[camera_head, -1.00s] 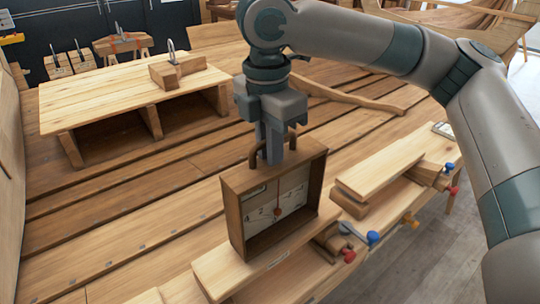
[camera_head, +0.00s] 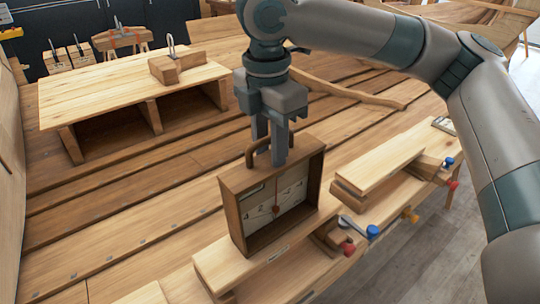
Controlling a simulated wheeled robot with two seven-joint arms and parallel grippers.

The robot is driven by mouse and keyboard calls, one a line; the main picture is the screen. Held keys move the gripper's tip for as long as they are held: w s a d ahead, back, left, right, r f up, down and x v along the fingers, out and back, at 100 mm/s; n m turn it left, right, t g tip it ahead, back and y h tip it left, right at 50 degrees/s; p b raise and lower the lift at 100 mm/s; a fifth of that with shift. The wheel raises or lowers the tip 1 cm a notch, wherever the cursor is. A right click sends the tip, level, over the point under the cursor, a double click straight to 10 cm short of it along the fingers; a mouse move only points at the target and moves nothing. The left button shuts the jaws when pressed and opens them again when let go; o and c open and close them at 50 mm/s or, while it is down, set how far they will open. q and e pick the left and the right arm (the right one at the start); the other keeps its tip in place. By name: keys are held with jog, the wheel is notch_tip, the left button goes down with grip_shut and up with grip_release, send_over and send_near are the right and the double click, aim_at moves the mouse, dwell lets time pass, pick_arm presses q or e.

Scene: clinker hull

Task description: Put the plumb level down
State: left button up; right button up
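The plumb level (camera_head: 232,212) is an upright wooden box frame with a pale dial face, a plumb bob and a wooden handle on top. It stands on a light plank (camera_head: 222,268) in the lower middle of the head view. My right gripper (camera_head: 270,152) is right above it, pointing down. Its two fingers are apart, around the handle, with a gap between them. Part of the handle is hidden behind the nearer finger. My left gripper is not in view.
Another light plank (camera_head: 385,160) lies to the right, with red, blue and yellow-knobbed clamps along the edge. A raised wooden bench (camera_head: 110,92) at the back left carries a wooden block with a metal loop (camera_head: 178,66). Bare hull planking lies left of the level.

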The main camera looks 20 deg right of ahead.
jog(key=r+b, duration=0.1)
jog(key=r, duration=0.5)
jog(key=r+b, duration=0.1)
jog(key=r, duration=0.4)
jog(key=shift+s+a+r, duration=0.1)
jog(key=shift+a+r, duration=0.1)
jog(key=shift+r, duration=0.2)
